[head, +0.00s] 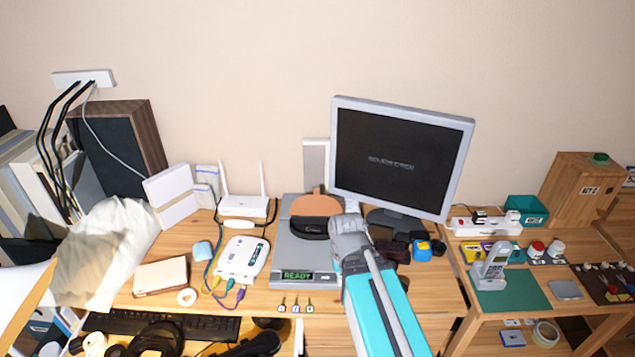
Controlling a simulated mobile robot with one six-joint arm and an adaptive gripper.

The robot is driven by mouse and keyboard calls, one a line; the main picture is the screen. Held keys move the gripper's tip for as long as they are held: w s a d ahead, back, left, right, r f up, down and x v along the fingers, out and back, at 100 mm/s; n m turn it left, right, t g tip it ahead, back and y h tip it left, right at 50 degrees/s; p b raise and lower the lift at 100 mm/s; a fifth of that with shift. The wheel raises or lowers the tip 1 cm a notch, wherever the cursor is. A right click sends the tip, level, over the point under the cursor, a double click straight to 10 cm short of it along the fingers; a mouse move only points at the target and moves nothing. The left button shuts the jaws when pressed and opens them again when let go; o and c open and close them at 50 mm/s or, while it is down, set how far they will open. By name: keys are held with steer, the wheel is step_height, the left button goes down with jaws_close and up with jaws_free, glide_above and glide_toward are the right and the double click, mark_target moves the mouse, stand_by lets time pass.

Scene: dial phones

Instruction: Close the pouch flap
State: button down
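A brown pouch with a dark front (309,229) sits on a grey flat device (292,255) with a lit "READY" display. Its brown flap (316,205) stands raised at the back, with a narrow tab pointing up, so the pouch looks open. My gripper (342,226) is just right of the pouch, close to its right edge. The wrist and arm hide its fingers and the pouch's right end. I cannot tell whether it touches the pouch or whether the fingers are open.
A monitor (400,155) stands right behind my gripper. A white router (243,206) and a white cabled box (241,259) are left of the device. Small keys (296,304) lie in front. A side table (510,290) with a phone (492,265) is at right.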

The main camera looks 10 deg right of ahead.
steer(key=shift+w+r, duration=0.1)
stand_by(0.3)
steer(key=w+r+p, duration=0.7)
steer(key=w, duration=0.7)
steer(key=w+r+m+p, duration=0.1)
steer(key=w+r+p, duration=0.7)
steer(key=w, duration=0.5)
steer(key=w+r+m+p, duration=0.1)
steer(key=w+r+p, duration=0.6)
steer(key=w, duration=0.7)
steer(key=shift+w+d+r+g+p, duration=0.2)
steer(key=shift+w+r+g+p, duration=0.1)
steer(key=shift+r+g+p, duration=0.15)
steer(key=shift+f, duration=0.2)
steer(key=b, duration=1.8)
glide_toward(314, 207)
steer(key=shift+w+d+f, duration=0.25)
steer(key=shift+w+f, duration=0.3)
steer(key=shift+f, duration=0.05)
steer(key=shift+w+d+f, duration=0.3)
steer(key=shift+w+f, duration=0.3)
steer(key=shift+w+d+f, duration=0.25)
steer(key=shift+w+f, duration=0.3)
steer(key=shift+f, duration=0.05)
